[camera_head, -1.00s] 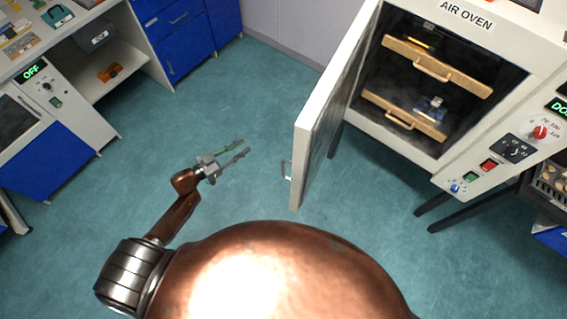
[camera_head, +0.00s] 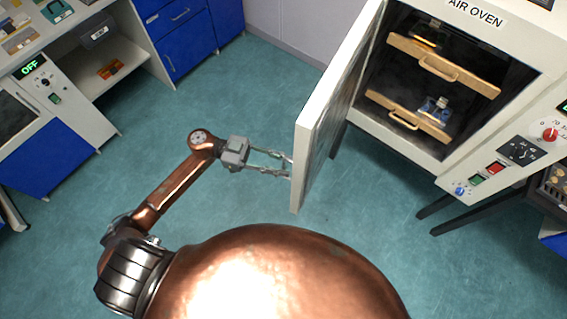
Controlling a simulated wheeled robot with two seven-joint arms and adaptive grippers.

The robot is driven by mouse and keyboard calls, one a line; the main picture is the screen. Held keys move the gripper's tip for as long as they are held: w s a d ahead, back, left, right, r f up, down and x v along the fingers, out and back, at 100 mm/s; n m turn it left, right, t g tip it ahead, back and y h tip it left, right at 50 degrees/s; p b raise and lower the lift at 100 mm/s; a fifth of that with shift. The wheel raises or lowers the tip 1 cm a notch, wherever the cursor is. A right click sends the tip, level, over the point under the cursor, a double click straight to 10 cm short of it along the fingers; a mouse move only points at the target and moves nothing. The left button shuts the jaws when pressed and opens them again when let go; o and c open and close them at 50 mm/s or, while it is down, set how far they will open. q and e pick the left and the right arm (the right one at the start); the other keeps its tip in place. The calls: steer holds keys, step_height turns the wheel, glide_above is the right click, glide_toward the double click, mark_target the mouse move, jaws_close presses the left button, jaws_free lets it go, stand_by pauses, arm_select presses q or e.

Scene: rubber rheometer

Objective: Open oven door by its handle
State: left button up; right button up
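The air oven (camera_head: 455,173) stands at the right, and its white door (camera_head: 312,140) is swung wide open on its left side. The door handle is on the outer face near the door's free edge, mostly hidden by my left fingertips. My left gripper (camera_head: 287,165) reaches in from the left. Its two fingers are apart, with the tips at the handle; I cannot tell whether they touch it. My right gripper is out of view.
Inside the oven are two wooden-fronted trays, an upper one (camera_head: 438,66) and a lower one (camera_head: 407,117). A bench with blue cabinets (camera_head: 45,158) is at the left. The teal floor (camera_head: 240,110) between is clear.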

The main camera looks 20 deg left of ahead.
arm_select(q)
steer(key=shift+d, duration=0.3)
steer(key=shift+c, duration=0.5)
jaws_close()
